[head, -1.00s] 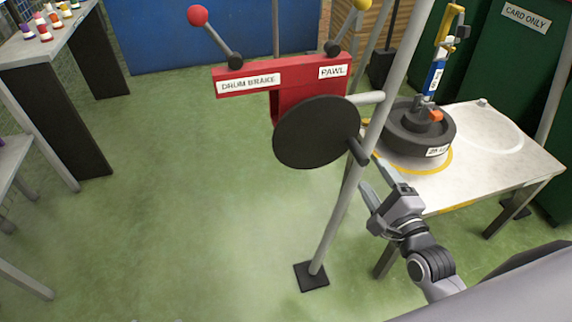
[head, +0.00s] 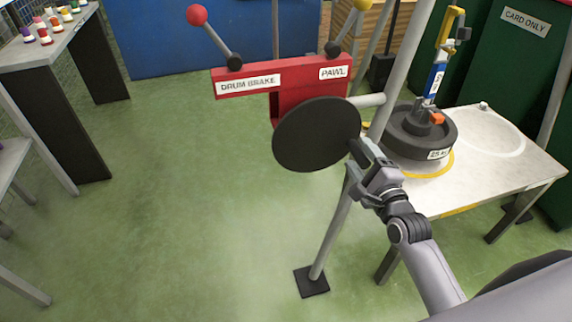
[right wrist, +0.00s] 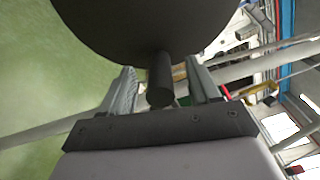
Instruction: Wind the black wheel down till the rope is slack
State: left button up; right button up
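The black wheel (head: 315,135) is a flat dark disc below the red winch frame (head: 290,88). Its peg handle (right wrist: 160,80) sticks out from the rim towards my right wrist camera. My right gripper (right wrist: 161,88) is open, with one finger on each side of the peg and visible gaps between. In the head view my right gripper (head: 365,163) is at the wheel's lower right edge. A black round weight (head: 419,133) rests on the white table, with a blue and yellow hoist piece (head: 436,75) above it. I cannot make out the rope. My left gripper is out of view.
The lever with the red ball (head: 197,15) is at the drum brake label and the yellow-ball lever (head: 362,4) at the pawl label. A grey post (head: 334,235) stands beside the wheel. The white table (head: 480,170) is right.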

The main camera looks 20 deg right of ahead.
grip_shut()
jog(key=shift+d+r+n+p, duration=0.25)
jog(key=shift+r+n+p, duration=0.8)
jog(key=shift+n+p, duration=0.2)
jog(key=shift+r+n+p, duration=0.45)
jog(key=shift+r+p, duration=0.15)
jog(key=shift+p, duration=0.15)
jog(key=shift+d+r+n+p, duration=0.1)
jog(key=shift+r+n+p, duration=0.35)
jog(key=shift+n+p, duration=0.25)
jog(key=shift+w+r, duration=0.1)
jog(key=shift+r+n+p, duration=0.85)
jog(key=shift+n+p, duration=0.25)
jog(key=shift+p, duration=0.15)
jog(key=shift+a, duration=0.2)
